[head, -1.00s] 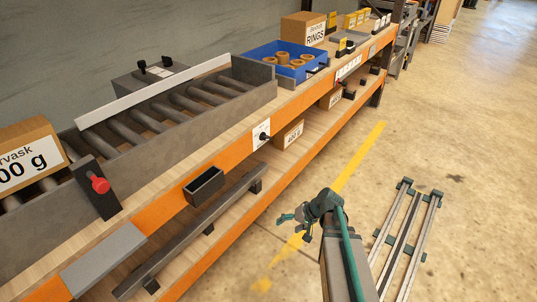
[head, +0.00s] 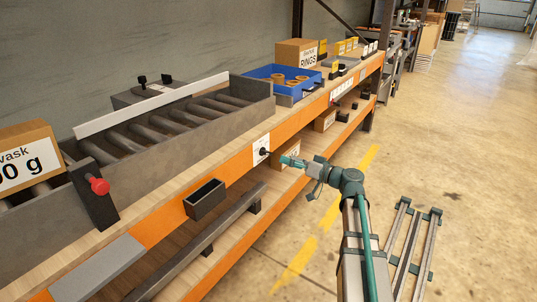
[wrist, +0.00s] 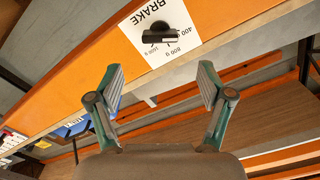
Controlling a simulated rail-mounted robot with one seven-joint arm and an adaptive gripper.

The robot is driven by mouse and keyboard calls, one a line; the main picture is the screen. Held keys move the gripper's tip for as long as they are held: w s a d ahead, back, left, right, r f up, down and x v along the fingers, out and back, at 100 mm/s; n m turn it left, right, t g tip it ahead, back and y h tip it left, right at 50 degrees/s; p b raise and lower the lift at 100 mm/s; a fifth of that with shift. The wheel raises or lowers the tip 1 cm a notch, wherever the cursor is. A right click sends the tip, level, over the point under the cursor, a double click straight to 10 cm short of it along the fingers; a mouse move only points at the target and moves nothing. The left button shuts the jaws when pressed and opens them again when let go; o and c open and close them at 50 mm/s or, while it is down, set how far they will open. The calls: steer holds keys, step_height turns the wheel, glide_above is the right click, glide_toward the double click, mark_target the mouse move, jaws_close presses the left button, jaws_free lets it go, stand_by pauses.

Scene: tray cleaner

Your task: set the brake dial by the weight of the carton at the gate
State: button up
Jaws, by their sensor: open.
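The brake dial (head: 264,152) is a black knob on a white card on the shelf's orange front beam. In the wrist view the knob (wrist: 158,36) stands on the card (wrist: 183,22), which reads BRAKE with gram marks, among them 400 and 800 g; its exact setting is hard to tell. My gripper (wrist: 162,78) is open and empty, its fingers pointing at the dial but apart from it. In the head view my gripper (head: 290,161) is just right of the dial. The carton (head: 24,160) sits at the far left behind the gate (head: 94,198) with a red knob; its label is cut off and ends in "00 g".
A roller conveyor (head: 165,130) runs along the shelf top. A blue tray (head: 270,73) of rings and a RINGS box (head: 297,52) stand farther back. A small black bin (head: 205,200) hangs on the beam left of the dial.

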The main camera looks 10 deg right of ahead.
mark_target(270, 153)
steer(key=b+x, duration=0.1)
steer(key=x, duration=0.8)
steer(key=shift+a+f, duration=0.1)
steer(key=c, duration=1.2)
